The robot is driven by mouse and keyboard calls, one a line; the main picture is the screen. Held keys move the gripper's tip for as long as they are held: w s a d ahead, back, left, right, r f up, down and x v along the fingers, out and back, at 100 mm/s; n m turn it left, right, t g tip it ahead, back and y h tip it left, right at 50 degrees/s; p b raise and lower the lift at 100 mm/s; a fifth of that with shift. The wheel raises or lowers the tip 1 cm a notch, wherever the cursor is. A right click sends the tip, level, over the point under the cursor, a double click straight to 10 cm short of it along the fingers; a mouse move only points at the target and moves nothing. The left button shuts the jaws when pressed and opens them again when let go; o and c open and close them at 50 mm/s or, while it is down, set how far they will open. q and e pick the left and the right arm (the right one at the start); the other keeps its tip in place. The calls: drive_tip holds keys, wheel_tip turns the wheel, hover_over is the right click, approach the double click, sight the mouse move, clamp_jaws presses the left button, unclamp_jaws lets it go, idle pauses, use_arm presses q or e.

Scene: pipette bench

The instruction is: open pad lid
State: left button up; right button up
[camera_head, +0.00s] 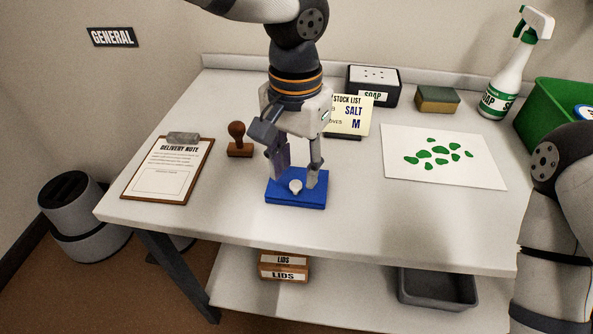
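The pad is a flat blue case (312,201) lying on the white table near its front middle. A small pale round knob (295,186) stands on top of its lid, which lies flat. My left gripper (296,181) points down over the pad, its two fingers apart on either side of the knob. I cannot tell whether the fingers touch the knob; a gap shows between them and it. A stamp with a brown handle (237,131) stands left of the gripper. My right gripper is out of view; only part of my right arm shows at the right edge.
A clipboard with a delivery note (165,168) lies at the left. Behind my gripper stand a stock list card (353,112) and a soap box (373,90). A sponge (437,99), spray bottle (508,75) and green bin (560,105) are at the back right. A white sheet (480,172) lies right.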

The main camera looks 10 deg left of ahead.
sight(296, 181)
use_arm(q)
drive_tip(key=shift+f, duration=1.15)
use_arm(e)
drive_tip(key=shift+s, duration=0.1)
use_arm(q)
clamp_jaws()
